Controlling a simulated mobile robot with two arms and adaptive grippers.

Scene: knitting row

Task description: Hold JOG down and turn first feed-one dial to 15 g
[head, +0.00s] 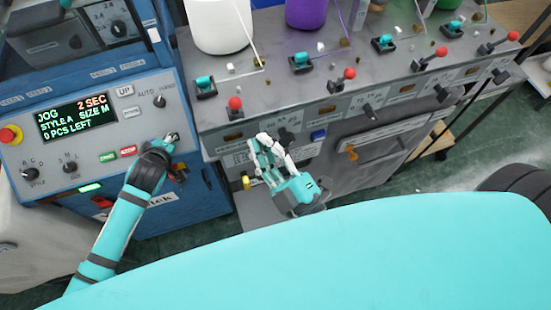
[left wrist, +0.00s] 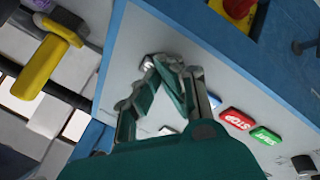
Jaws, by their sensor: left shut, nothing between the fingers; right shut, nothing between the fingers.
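The display (head: 72,117) on the blue control box reads JOG, 2 SEC, STYLE A, SIZE M. My left gripper (head: 172,139) is shut with its tips at the panel, right of the red button. It also shows in the left wrist view (left wrist: 168,66), empty, tips at or close to the panel; they hide whatever button is under them. My right gripper (head: 262,141) is shut and empty in front of the grey machine. A dark dial (head: 286,136) sits just right of its fingertips; I cannot tell whether they touch. Which dial is first, and its setting, are too small to read.
A red STOP button (left wrist: 237,118) and a green START button (left wrist: 266,135) lie beside my left gripper. A red emergency knob (head: 10,135) is at the box's left. Red-tipped levers (head: 235,103) and yarn cones (head: 305,12) line the machine top. A blue button (head: 319,135) is nearby.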

